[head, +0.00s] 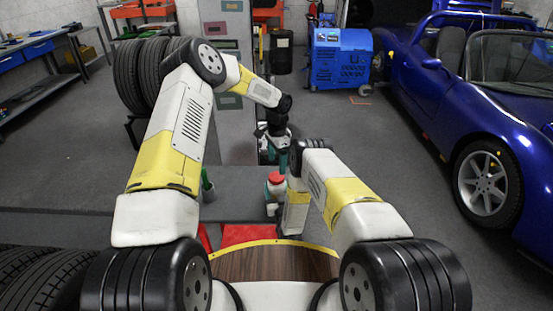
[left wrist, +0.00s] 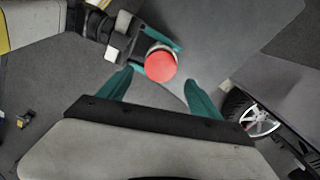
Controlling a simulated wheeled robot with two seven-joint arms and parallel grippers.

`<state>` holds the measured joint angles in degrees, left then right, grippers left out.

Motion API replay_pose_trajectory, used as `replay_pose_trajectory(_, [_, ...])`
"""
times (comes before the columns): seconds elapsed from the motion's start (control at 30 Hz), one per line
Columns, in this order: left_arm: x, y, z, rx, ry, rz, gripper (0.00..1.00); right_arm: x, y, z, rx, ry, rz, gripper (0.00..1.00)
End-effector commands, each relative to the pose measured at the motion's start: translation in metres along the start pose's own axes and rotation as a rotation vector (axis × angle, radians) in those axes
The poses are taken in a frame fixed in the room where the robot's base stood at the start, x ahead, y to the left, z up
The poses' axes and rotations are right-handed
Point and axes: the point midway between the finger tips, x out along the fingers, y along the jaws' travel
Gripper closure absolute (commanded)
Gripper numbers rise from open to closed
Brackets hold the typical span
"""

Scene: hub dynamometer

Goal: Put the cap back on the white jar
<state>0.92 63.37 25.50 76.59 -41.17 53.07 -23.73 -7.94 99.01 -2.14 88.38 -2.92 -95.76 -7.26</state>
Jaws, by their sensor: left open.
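A red cap (head: 276,178) sits on top of the white jar (head: 272,209) in the head view. In the left wrist view the red cap (left wrist: 161,66) shows from above as a round disc, with a little white of the jar behind it. I cannot tell whether it is fully seated. My right gripper (left wrist: 152,55) has its teal fingers on either side of the jar just under the cap. My left gripper (head: 275,156) points down above the cap, apart from it. In the left wrist view its fingers (left wrist: 158,92) are spread, with nothing between them.
The grey table (head: 237,184) is mostly bare around the jar. A green object (head: 207,186) stands at its left. A blue car (head: 465,110) is at the right, a blue machine (head: 340,60) and stacked tyres (head: 140,75) behind.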

Motion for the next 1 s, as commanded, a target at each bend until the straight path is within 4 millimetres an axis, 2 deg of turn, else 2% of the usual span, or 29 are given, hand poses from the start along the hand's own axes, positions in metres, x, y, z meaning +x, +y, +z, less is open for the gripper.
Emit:
replay_pose_trajectory(0.4, [-0.009,0.000,0.001,-0.952,0.005,-0.002,0.26,0.000,0.000,0.001,0.000,-0.001,0.000,1.00])
replay_pose_trajectory(0.6, [-0.012,-0.001,0.001,-1.310,0.007,0.000,0.26,0.000,0.000,0.001,0.000,-0.001,0.000,1.00])
replay_pose_trajectory(0.8, [-0.014,-0.001,0.002,-1.483,0.009,0.001,0.26,0.000,0.000,0.001,0.000,-0.001,0.000,1.00])
replay_pose_trajectory(1.0, [-0.014,-0.001,0.002,-1.511,0.009,0.001,0.26,0.000,0.000,0.001,0.000,-0.001,0.000,1.00])
